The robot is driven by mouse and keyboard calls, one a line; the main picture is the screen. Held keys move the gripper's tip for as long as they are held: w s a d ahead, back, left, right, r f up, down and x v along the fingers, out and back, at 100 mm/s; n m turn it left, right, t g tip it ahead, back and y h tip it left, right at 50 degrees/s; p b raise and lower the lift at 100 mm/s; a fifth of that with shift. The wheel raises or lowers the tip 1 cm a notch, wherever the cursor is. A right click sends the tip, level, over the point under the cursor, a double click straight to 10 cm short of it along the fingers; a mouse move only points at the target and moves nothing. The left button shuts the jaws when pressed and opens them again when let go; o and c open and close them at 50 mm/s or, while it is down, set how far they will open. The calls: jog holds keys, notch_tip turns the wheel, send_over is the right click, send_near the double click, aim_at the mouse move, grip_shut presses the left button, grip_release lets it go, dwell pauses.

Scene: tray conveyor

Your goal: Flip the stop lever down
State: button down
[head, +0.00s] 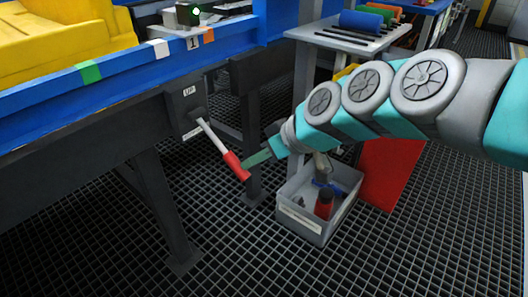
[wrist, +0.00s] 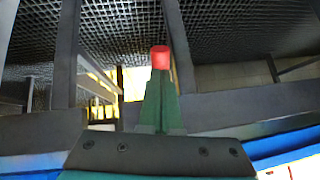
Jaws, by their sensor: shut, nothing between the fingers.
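The stop lever has a pale rod (head: 213,136) and a red grip (head: 237,167). It runs from a dark switch box (head: 183,108) under the blue conveyor rail and slopes down to the right in the head view. The box has an "UP" label at its top and a lower label too small to read. My gripper (head: 254,160) is shut and empty, its green fingertips right beside the red grip. In the wrist view the red grip (wrist: 160,57) shows just past the closed fingertips (wrist: 160,80). I cannot tell whether they touch.
The blue conveyor rail (head: 110,88) and its dark legs (head: 165,205) stand at left, with a yellow tray (head: 60,40) on top. A grey bin (head: 300,220) holding a red item stands on the grating below my arm. A roller table (head: 350,35) is behind.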

jog(key=shift+w+a+f, duration=0.1)
jog(key=shift+a+f, duration=0.1)
jog(key=shift+f, duration=0.7)
jog(key=shift+f+b, duration=0.25)
jog(key=shift+b, duration=0.05)
jog(key=s+d+r, duration=0.2)
jog(key=d+r, duration=0.1)
jog(key=d, duration=0.2)
jog(key=s+d+r+p, duration=0.1)
jog(key=s+d+r, duration=0.2)
jog(key=d, duration=0.3)
jog(key=shift+s, duration=0.35)
